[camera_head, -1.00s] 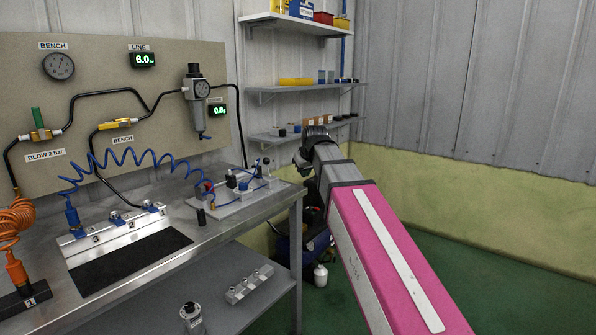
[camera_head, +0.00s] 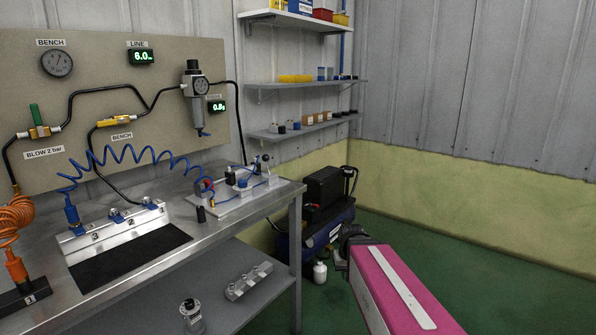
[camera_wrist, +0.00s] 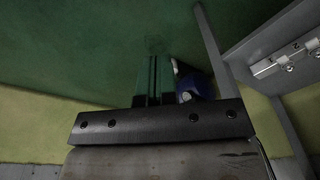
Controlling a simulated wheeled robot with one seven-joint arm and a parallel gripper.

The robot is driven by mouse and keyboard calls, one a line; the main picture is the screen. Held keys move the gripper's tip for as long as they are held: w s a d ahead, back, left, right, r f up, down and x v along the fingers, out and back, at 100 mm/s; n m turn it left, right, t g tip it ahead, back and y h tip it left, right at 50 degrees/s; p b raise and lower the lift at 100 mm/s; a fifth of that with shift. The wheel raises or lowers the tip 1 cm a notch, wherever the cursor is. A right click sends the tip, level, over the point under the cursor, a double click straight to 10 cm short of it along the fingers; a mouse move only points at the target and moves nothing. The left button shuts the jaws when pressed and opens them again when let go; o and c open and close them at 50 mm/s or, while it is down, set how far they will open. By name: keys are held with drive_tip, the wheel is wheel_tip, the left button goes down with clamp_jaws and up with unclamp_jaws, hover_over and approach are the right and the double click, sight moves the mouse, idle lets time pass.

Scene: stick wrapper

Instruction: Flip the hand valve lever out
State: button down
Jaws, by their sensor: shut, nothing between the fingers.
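A small lever with a dark ball knob (camera_head: 265,158) stands up on the fixture plate (camera_head: 235,200) at the back right of the bench. I take it for the hand valve lever; its exact tilt is too small to tell. In the wrist view my gripper (camera_wrist: 153,62) has its two narrow fingers together and empty, pointing over the green floor. The lever does not show in that view.
The steel bench (camera_head: 150,275) fills the left, with a coiled blue hose (camera_head: 125,152) above it. Wall shelves (camera_head: 305,84) hang behind. The green floor at right is free.

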drive_tip(key=s+d+f+g, duration=0.1)
drive_tip(key=s+d+f, duration=0.1)
drive_tip(key=s+f, duration=0.25)
drive_tip(key=w+a+r+t+y, duration=0.1)
drive_tip(key=w+a+r, duration=0.2)
drive_tip(key=w+r, duration=0.4)
drive_tip(key=w+a+r+n+y, duration=0.1)
drive_tip(key=w+a+r, duration=0.2)
drive_tip(key=w+r, duration=0.4)
drive_tip(key=w+a+r+t+y, duration=0.1)
drive_tip(key=w+a+r, duration=0.3)
drive_tip(key=w+r, duration=0.3)
drive_tip(key=w+a+r+n+y, duration=0.1)
drive_tip(key=w+a+r, duration=0.15)
drive_tip(key=r, duration=0.65)
drive_tip(key=w+a+r+n+y, duration=0.1)
drive_tip(key=w+a+r+y, duration=0.15)
drive_tip(key=r, duration=0.75)
drive_tip(key=w+a+r+n, duration=0.1)
drive_tip(key=a+r, duration=0.2)
drive_tip(key=r, duration=0.6)
drive_tip(key=w+a+f, duration=0.1)
drive_tip(key=a+f, duration=0.6)
drive_tip(key=a, duration=0.2)
drive_tip(key=shift+a+f+t, duration=0.3)
drive_tip(key=shift+a+f, duration=0.05)
